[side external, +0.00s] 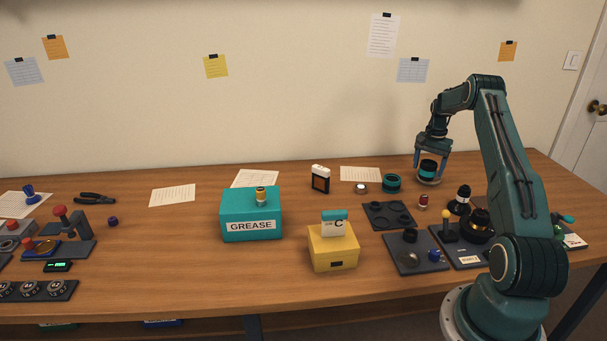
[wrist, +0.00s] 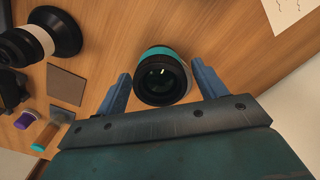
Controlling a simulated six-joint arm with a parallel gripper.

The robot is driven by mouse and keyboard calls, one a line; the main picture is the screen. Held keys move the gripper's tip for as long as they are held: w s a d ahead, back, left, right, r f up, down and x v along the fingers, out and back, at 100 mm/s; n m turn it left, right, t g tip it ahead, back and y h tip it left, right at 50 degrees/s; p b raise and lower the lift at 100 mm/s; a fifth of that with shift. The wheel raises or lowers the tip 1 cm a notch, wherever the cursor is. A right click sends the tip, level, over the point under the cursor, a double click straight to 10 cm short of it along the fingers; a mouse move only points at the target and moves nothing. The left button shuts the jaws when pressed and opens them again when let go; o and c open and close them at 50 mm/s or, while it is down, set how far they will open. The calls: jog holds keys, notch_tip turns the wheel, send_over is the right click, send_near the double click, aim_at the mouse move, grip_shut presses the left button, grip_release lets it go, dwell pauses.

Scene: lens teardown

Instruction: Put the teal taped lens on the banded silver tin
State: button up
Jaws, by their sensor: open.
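The teal taped lens (side external: 427,168) is black with a teal band and stands upright near the back of the table. In the wrist view the lens (wrist: 162,76) shows its dark glass face between my fingers. My gripper (side external: 430,162) points down around it. Its blue fingers (wrist: 163,85) are open, with a gap on each side of the lens. A pale, low round rim (side external: 428,182) shows under the lens; I cannot tell for sure whether it is the banded silver tin.
A teal-sided black round piece (side external: 391,183) and a small silver-rimmed piece (side external: 360,188) lie to the left. A red jar (side external: 423,201) and a black conical piece (side external: 460,199) stand in front. A dark tray (side external: 389,215) and a yellow box (side external: 333,252) are nearer the front.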

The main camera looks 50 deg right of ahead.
aim_at(429, 163)
notch_tip(429, 163, up, 11)
jog(key=shift+f, duration=0.2)
dwell(0.3)
dwell(0.4)
